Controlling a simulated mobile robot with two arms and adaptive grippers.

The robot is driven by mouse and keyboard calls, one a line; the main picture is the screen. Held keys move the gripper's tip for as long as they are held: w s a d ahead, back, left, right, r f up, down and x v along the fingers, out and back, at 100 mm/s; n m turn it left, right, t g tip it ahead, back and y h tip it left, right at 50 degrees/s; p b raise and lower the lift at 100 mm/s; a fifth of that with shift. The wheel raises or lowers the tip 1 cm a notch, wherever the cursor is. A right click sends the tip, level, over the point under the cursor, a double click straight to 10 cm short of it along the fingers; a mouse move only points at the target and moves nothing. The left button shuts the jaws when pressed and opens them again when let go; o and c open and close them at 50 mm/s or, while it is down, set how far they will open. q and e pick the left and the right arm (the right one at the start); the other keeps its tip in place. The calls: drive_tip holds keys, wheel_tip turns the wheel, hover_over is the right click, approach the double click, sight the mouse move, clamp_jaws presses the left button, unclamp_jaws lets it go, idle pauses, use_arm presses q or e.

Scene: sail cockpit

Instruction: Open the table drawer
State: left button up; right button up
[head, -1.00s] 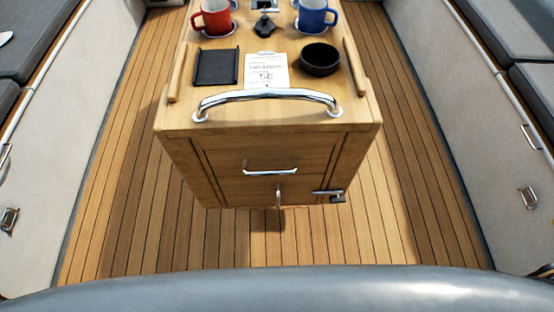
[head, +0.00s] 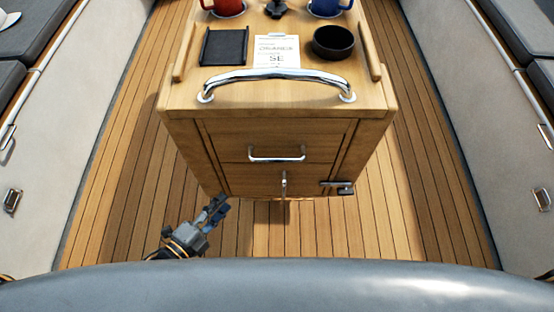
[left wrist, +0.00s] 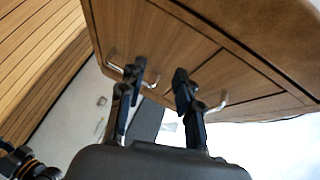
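The wooden table (head: 178,112) stands ahead with its front facing me. Its drawer (head: 240,140) looks shut, flush with the front, with a horizontal chrome handle (head: 277,158). My left gripper (head: 222,207) is low and left of the table front, apart from the handle. In the left wrist view its two fingers (left wrist: 160,80) are spread with a gap and nothing between them. The wooden front (left wrist: 150,35) is beyond them, with chrome hardware partly behind the fingers; I cannot tell which handle is which there. My right gripper is not in view.
Below the drawer are a vertical chrome pull (head: 284,184) and a chrome latch (head: 338,187). A chrome grab rail (head: 275,78) arches over the front edge. A black bowl (head: 333,42), black tray (head: 223,46) and mugs stand on top. Plank floor is clear on both sides.

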sight(277, 158)
use_arm(q)
drive_tip(key=s+d+r+m+h, duration=0.2)
drive_tip(key=d+r+m, duration=0.1)
drive_tip(key=r, duration=0.3)
drive_tip(key=s+d+r+m+h, duration=0.1)
drive_tip(key=d+r+m+h, duration=0.15)
drive_tip(key=r, duration=0.35)
drive_tip(key=shift+t, duration=0.3)
drive_tip(key=p+x, duration=0.1)
drive_tip(key=x, duration=1.2)
drive_tip(key=shift+w+d+r, duration=0.15)
drive_tip(key=shift+d+r, duration=0.1)
clamp_jaws()
